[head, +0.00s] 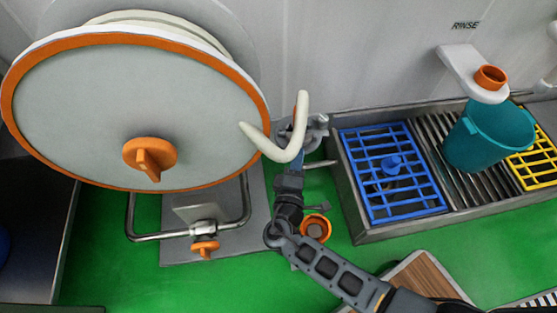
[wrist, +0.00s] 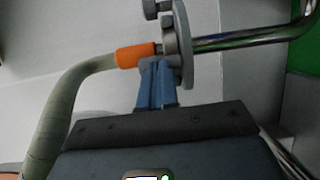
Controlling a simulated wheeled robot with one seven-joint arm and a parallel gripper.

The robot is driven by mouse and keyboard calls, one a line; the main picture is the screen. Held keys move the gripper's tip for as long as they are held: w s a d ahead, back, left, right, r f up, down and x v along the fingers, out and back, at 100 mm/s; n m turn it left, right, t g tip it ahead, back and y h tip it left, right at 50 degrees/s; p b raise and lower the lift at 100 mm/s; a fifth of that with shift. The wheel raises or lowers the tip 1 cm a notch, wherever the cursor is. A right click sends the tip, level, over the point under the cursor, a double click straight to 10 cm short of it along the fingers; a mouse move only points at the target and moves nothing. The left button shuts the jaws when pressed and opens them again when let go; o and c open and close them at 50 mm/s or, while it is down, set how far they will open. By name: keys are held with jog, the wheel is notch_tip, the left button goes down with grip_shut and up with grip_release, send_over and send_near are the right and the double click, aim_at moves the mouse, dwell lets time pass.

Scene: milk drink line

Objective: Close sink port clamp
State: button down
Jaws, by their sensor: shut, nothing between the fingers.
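A grey clamp-like fitting (head: 317,127) sits where the cream hose (head: 300,125) meets a metal pipe, just right of the big round lid. In the wrist view the grey flange (wrist: 184,45) of this fitting stands edge-on, with a bolt or nut (wrist: 153,9) at its top and an orange sleeve (wrist: 138,56) to its left. My gripper (head: 297,160) is shut and empty. In the wrist view its blue fingertips (wrist: 158,64) are just below the sleeve and beside the flange; contact cannot be told. Whether the clamp is open or closed is unclear.
A large lid (head: 80,110) with an orange rim and knob fills the left. An orange ring (head: 315,228) is on the green counter near my arm. A sink with a blue grate (head: 375,150), a yellow grate (head: 535,160) and a teal bucket (head: 485,140) is at right.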

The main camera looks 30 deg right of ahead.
jog(key=shift+d+b, duration=0.3)
jog(key=shift+d, duration=0.8)
